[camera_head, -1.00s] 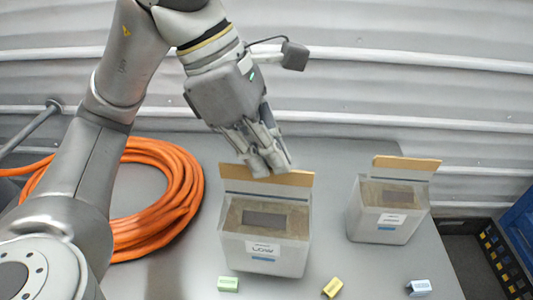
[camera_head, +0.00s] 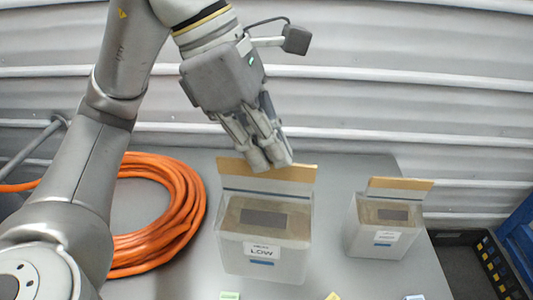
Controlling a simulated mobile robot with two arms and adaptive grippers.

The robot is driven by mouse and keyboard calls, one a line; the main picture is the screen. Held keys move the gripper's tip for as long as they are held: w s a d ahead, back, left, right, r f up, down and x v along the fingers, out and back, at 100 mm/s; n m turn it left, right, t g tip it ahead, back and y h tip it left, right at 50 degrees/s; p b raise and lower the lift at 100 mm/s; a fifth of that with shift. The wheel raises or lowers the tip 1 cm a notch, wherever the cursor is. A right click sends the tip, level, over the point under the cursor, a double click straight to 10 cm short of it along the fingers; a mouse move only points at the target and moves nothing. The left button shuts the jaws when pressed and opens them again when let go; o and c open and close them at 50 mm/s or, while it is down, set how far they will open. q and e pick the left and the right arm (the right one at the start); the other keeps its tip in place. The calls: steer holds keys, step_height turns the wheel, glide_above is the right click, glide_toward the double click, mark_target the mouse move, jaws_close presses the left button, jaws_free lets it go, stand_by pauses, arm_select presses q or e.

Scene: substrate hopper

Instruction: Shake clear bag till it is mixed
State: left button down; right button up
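A large clear bag (camera_head: 262,254) with a "LOW" label stands upright near the middle of the view. It holds grey-brown material with a dark rectangular patch on its front and has a tan strip (camera_head: 300,173) along its top. My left gripper (camera_head: 269,163) comes down from above, its fingertips closed on the middle of this strip. The bag hangs from it, apparently just above the table. A smaller clear bag (camera_head: 383,226) with a similar strip and label stands to the right. My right gripper is not in view.
An orange coiled hose (camera_head: 190,205) lies on the grey table (camera_head: 335,200) to the left. Small green (camera_head: 229,296), yellow (camera_head: 333,296) and pale blue (camera_head: 415,297) blocks sit at the lower picture edge. A corrugated wall stands behind. A dark crate (camera_head: 488,262) is at the right.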

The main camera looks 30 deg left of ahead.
arm_select(q)
step_height(320, 180, up, 6)
steer(key=shift+d+f, duration=0.1)
steer(key=shift+f, duration=3.6)
step_height(320, 180, up, 7)
steer(key=shift+r, duration=0.1)
step_height(320, 180, down, 7)
steer(key=shift+w+f, duration=0.1)
steer(key=shift+f, duration=0.05)
step_height(320, 180, up, 7)
steer(key=shift+r, duration=0.15)
step_height(320, 180, down, 7)
steer(key=shift+f, duration=0.1)
